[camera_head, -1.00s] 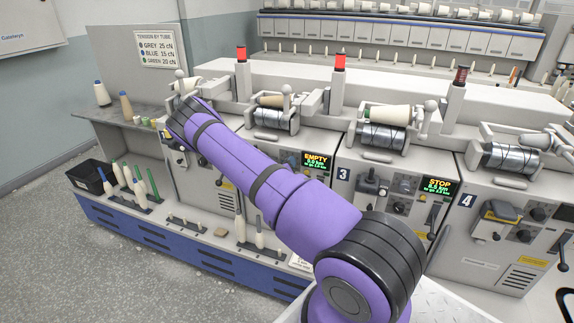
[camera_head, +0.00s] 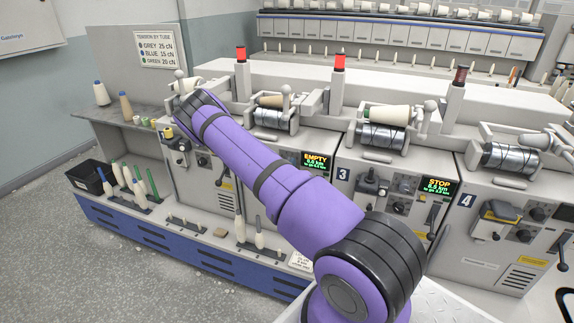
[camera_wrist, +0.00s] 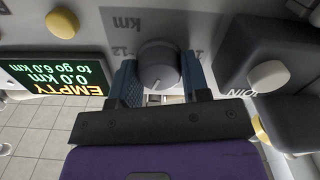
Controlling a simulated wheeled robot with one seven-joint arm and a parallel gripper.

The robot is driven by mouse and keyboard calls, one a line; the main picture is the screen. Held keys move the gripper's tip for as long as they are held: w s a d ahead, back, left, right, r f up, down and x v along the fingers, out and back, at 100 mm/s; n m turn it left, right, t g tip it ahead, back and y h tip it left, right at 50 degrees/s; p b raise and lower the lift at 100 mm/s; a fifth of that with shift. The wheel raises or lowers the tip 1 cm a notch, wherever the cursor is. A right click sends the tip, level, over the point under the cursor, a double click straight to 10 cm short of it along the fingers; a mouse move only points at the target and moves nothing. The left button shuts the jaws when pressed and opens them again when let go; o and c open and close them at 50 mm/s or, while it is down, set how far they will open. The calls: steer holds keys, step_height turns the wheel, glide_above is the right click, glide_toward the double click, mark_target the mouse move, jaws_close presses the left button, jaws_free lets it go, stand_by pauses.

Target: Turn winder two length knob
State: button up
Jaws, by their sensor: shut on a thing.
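In the wrist view, the grey round length knob (camera_wrist: 158,62) with a pale pointer line sits between the two blue fingers of my gripper (camera_wrist: 160,82). The fingers are shut on its sides. The panel behind it carries "km" and "12" markings, partly covered. Beside it, the winder's display (camera_wrist: 52,72) appears upside down and reads EMPTY, 0.0 km, to go 6.0 km. The same display shows in the head view (camera_head: 316,162). There, my purple arm hides the gripper and the knob.
A dark block with a cream button (camera_wrist: 268,76) stands close to the right finger in the wrist view, and a yellow button (camera_wrist: 62,21) is at upper left. Winder three's display (camera_head: 437,189) reads STOP. Bobbins and a black bin (camera_head: 90,177) stand at left.

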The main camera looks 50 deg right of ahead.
steer(key=shift+f, duration=0.15)
steer(key=o, duration=0.9)
steer(key=shift+a, duration=0.15)
steer(key=v, duration=1)
steer(key=shift+s+a, duration=0.2)
steer(key=shift+a, duration=0.05)
